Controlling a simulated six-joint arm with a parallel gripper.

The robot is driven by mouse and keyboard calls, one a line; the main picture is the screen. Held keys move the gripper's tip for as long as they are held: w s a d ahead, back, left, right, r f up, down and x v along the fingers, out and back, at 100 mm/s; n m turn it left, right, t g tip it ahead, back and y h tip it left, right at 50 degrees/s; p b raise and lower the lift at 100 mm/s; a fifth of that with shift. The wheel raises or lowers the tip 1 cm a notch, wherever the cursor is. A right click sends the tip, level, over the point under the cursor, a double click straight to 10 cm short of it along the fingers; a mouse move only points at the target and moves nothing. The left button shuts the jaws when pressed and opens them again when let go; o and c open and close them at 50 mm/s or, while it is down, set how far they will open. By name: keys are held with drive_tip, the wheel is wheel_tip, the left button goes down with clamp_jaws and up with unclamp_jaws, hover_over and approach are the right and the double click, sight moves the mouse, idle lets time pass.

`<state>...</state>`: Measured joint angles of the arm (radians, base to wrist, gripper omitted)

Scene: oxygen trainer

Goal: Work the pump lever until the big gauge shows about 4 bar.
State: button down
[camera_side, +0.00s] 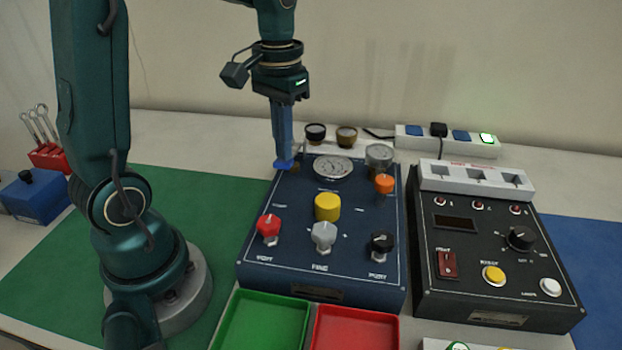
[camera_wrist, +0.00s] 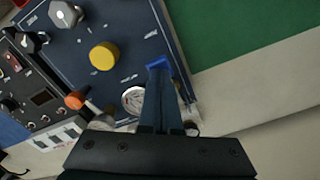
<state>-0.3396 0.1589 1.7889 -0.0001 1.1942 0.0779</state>
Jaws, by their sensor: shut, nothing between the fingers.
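The big gauge (camera_side: 333,167) is a round white dial at the back of the dark blue panel (camera_side: 262,262); its needle is too small to read. In the wrist view the gauge (camera_wrist: 132,99) is partly covered by my fingers. An orange knob (camera_side: 384,184), possibly the pump lever's end, stands right of the gauge; it also shows in the wrist view (camera_wrist: 75,100). I cannot make out a lever arm clearly. My gripper (camera_side: 284,163) points down, shut and empty, with blue fingertips over the panel's back left corner, left of the gauge. It also shows in the wrist view (camera_wrist: 158,64).
The panel carries a yellow knob (camera_side: 327,207), a red knob (camera_side: 268,229), a grey knob (camera_side: 323,236) and a black knob (camera_side: 382,246). A metal cylinder (camera_side: 379,156) stands behind the orange knob. A black control box (camera_side: 462,312) is at the right. Green mat (camera_side: 190,200) lies left.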

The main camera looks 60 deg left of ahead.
drive_tip(key=shift+f, duration=0.15)
drive_tip(key=shift+f, duration=1.8)
drive_tip(key=shift+r, duration=1.95)
drive_tip(key=shift+f, duration=0.1)
drive_tip(key=shift+r, duration=3.6)
